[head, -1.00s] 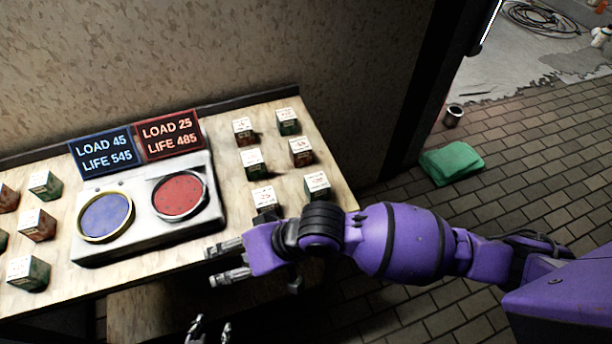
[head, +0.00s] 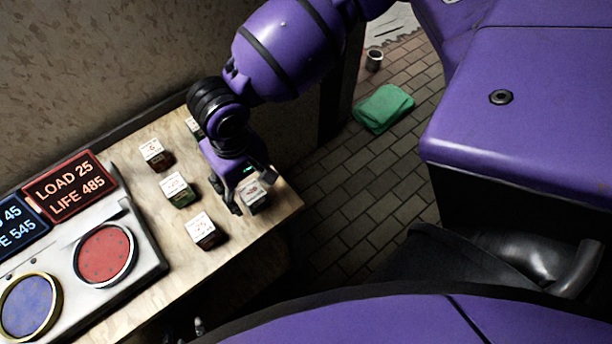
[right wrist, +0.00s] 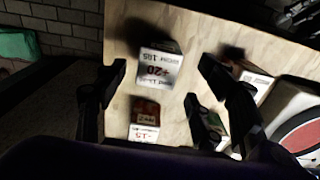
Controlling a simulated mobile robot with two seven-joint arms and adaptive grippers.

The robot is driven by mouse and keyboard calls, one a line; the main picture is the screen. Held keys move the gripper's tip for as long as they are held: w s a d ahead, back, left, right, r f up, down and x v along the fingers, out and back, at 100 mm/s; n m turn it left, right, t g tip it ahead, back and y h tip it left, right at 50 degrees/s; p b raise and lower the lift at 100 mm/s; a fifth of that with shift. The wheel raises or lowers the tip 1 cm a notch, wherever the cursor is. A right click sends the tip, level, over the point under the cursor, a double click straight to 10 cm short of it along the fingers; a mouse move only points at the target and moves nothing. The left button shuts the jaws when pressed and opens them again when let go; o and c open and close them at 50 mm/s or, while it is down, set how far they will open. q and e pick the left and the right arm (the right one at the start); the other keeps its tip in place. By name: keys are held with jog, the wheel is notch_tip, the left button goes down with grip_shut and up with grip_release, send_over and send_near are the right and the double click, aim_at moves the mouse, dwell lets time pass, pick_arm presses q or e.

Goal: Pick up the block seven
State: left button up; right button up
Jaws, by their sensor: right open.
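Several small label-topped blocks stand on the wooden table; I cannot tell which is block seven. My right gripper (head: 250,190) is open and points down over a block (head: 255,197) at the table's right end. A reddish block marked -15 (right wrist: 145,118) stands closer to the wrist. My left gripper shows only as a small grey tip (head: 198,327) at the bottom edge.
Other blocks stand to the left of the right gripper: one at the back (head: 157,154), one in the middle (head: 177,189), one in front (head: 202,231). A scale box with a red disc (head: 104,254) and a blue disc (head: 30,306) stands further left. A green cloth (head: 384,107) lies on the floor.

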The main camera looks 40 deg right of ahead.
aim_at(253, 193)
jog(key=f, duration=0.3)
jog(key=shift+s+d, duration=0.15)
jog(key=shift+s, duration=0.1)
notch_tip(253, 193, down, 2)
jog(key=shift+w+f, duration=0.15)
jog(key=shift+f, duration=0.25)
jog(key=c, duration=1.5)
pick_arm(q)
jog(key=shift+s+a+f, duration=0.25)
jog(key=shift+s+f, duration=0.25)
jog(key=shift+s, duration=0.35)
pick_arm(e)
jog(key=shift+r, duration=0.15)
grip_shut()
